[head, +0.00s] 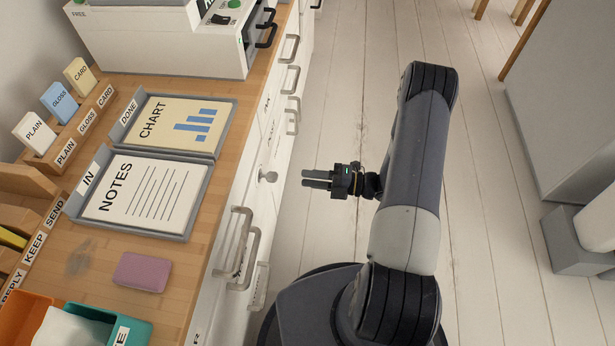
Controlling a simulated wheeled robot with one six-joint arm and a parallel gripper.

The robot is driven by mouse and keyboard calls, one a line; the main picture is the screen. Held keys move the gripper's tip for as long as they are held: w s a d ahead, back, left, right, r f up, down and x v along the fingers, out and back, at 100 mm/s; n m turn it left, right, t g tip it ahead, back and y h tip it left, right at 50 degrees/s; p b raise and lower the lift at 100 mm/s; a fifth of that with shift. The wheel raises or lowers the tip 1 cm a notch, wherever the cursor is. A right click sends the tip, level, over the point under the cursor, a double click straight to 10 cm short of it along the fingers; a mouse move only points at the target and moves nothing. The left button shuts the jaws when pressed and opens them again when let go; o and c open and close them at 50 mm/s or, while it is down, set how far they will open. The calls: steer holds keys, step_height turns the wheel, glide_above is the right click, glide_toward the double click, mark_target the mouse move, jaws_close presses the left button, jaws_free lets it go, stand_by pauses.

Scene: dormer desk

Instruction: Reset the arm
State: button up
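My gripper (315,179) is at the end of my bent arm in the middle of the head view. Its two dark fingers point left, toward the drawer fronts. They lie close together, and I cannot tell whether they are apart or closed. I see nothing held between them. The gripper shows against the pale plank floor (345,120), to the right of the desk, and touches nothing that I can see.
The wooden desk (185,255) on the left bears an IN tray (182,232) with a NOTES sheet, a DONE tray (213,152) with a CHART sheet, and a pink block (141,272). Drawer handles (246,235) jut toward my arm. A grey cabinet (565,110) stands right.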

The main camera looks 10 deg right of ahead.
mark_target(274, 173)
steer(key=x, duration=1.1)
steer(key=shift+b, duration=0.4)
steer(key=shift+d, duration=0.15)
